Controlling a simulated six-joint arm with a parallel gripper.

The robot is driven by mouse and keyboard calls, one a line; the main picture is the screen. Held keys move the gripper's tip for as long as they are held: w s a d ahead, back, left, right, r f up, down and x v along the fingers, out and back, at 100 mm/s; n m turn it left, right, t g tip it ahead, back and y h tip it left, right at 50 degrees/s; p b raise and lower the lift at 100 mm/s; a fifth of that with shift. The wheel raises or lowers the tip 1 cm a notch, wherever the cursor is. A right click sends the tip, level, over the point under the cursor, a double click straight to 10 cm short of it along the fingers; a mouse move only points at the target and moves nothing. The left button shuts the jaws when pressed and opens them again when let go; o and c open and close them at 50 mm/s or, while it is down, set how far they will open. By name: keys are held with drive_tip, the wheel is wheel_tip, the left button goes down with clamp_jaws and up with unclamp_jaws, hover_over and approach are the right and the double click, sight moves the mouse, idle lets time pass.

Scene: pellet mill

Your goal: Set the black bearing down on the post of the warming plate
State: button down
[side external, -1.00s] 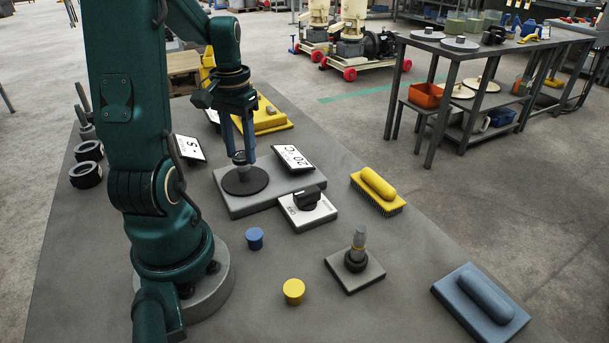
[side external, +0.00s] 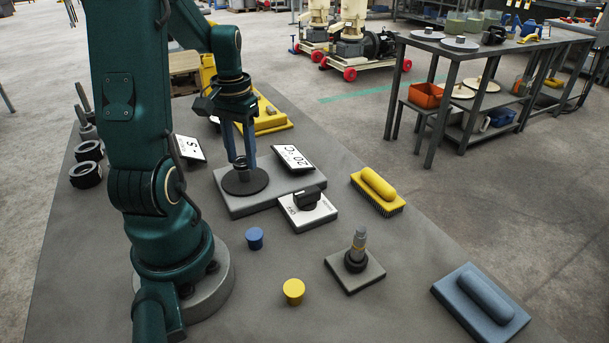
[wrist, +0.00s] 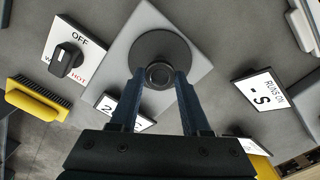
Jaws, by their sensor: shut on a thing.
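The warming plate is a grey slab (side external: 232,207) with a dark round disc (side external: 258,185); it also shows in the wrist view (wrist: 193,88). My gripper (side external: 240,164) points straight down over the disc, its blue fingers shut on the small black bearing (side external: 240,161). In the wrist view the bearing (wrist: 159,75) is a dark ring between the fingertips (wrist: 159,79), near the disc's middle. A grey round shows inside the ring, perhaps the post's top. The post is mostly hidden, and I cannot tell whether the bearing rests on anything.
A 20 °C display (side external: 294,158) and a knob box (side external: 306,208) stand close to the plate. A square base with a tapered post (side external: 357,247), a yellow brush (side external: 378,187), blue (side external: 255,238) and yellow (side external: 293,291) plugs stand nearby. A tilted sign (side external: 189,148) is left.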

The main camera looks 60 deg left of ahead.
drive_tip(key=shift+f, duration=0.15)
idle(0.3)
unclamp_jaws()
idle(0.5)
wheel_tip(320, 180, up, 9)
idle(1.3)
